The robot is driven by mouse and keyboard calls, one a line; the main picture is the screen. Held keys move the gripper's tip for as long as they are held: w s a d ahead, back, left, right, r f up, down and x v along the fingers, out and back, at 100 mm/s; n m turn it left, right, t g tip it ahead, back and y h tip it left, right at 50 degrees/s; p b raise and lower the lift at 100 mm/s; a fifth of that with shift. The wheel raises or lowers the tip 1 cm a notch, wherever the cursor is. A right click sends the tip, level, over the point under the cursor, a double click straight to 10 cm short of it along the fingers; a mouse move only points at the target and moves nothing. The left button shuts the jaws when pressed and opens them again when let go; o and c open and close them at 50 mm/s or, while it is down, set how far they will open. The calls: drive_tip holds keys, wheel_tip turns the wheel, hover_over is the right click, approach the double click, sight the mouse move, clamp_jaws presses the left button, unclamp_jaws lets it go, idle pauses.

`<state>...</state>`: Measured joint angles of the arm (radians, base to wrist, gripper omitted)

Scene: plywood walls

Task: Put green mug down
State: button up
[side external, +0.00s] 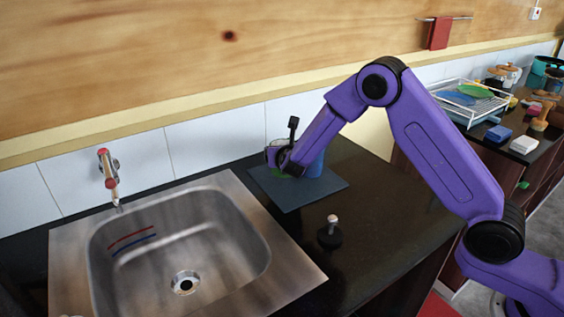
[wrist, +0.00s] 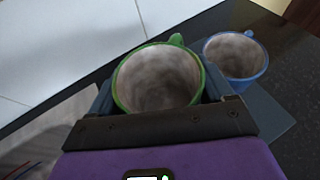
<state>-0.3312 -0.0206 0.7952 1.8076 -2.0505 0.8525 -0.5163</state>
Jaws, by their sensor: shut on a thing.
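The green mug (wrist: 158,78) is upright between the fingers of my gripper (wrist: 158,92) in the wrist view, with its handle at the far side. My gripper is shut on it. In the side external view only a bit of green (side external: 281,174) shows at my gripper, and the rest of the mug is hidden by my wrist. It is over the blue-grey mat (side external: 312,193) on the counter; I cannot tell whether the mug touches the mat. A blue mug (wrist: 236,56) stands on the mat just to the right of the green mug; it also shows behind my arm in the side external view (side external: 316,165).
A steel sink (side external: 190,240) with a red-handled tap (side external: 108,170) lies to the left of the mat. A small dark knobbed item (side external: 330,234) stands in front of the mat. The tiled wall (side external: 215,133) is close behind. A white dish rack (side external: 468,101) is far right.

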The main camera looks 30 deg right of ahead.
drive_tip(key=shift+w+f, duration=0.25)
drive_tip(key=shift+f, duration=1.55)
drive_tip(key=shift+f, duration=0.15)
drive_tip(key=o, duration=1.3)
drive_tip(key=shift+s+a+r, duration=0.15)
drive_tip(key=shift+r, duration=0.05)
drive_tip(key=v, duration=1.1)
drive_tip(key=shift+s+a, duration=0.15)
drive_tip(key=shift+s, duration=0.15)
